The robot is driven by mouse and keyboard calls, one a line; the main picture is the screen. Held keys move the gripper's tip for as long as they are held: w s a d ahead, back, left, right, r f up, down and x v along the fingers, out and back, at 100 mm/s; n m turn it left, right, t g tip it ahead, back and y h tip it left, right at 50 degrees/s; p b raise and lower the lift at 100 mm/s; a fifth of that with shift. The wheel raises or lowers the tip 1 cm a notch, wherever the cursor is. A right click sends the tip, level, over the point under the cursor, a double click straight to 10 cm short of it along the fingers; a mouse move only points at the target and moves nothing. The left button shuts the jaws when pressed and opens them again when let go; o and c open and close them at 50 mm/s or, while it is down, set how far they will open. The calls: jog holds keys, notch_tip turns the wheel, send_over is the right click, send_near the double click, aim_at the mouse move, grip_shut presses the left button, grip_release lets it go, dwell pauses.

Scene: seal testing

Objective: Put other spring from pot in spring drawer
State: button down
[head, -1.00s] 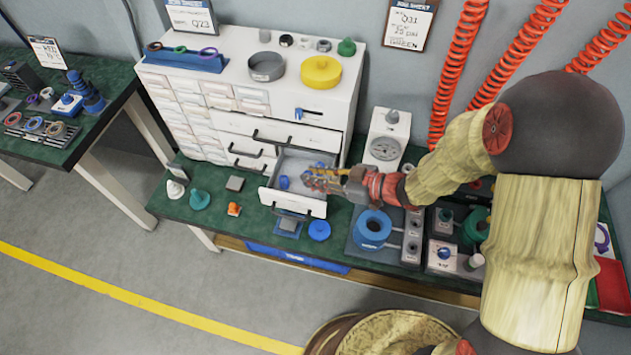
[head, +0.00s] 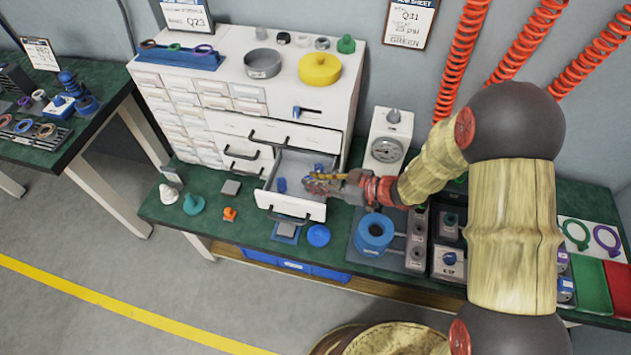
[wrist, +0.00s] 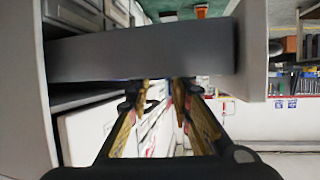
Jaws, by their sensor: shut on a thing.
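The open drawer (head: 265,199) juts from the white cabinet. A small blue piece (head: 281,184) lies inside it on the left. My gripper (head: 312,183) is over the drawer's right part, low and close to its inside. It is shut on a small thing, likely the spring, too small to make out. Some blue shows beside the fingertips. In the wrist view the two fingers (wrist: 163,88) reach up to a broad grey panel (wrist: 140,53), and what is between the tips is unclear. A grey pot (head: 263,65) and a yellow pot (head: 320,70) stand on the cabinet.
Other cabinet drawers (head: 248,160) sit left of the open one. A gauge unit (head: 386,145) and a blue ring-shaped fixture (head: 374,232) stand right of it. A blue round piece (head: 318,236) lies in front.

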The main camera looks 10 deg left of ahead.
jog(key=shift+f, duration=0.1)
jog(key=c, duration=1.9)
grip_release()
jog(key=shift+s+d+r, duration=0.1)
jog(key=shift+d+r, duration=0.25)
jog(key=p+v, duration=0.4)
jog(key=v, duration=0.7)
jog(key=shift+d+f, duration=0.1)
jog(key=shift+d, duration=0.05)
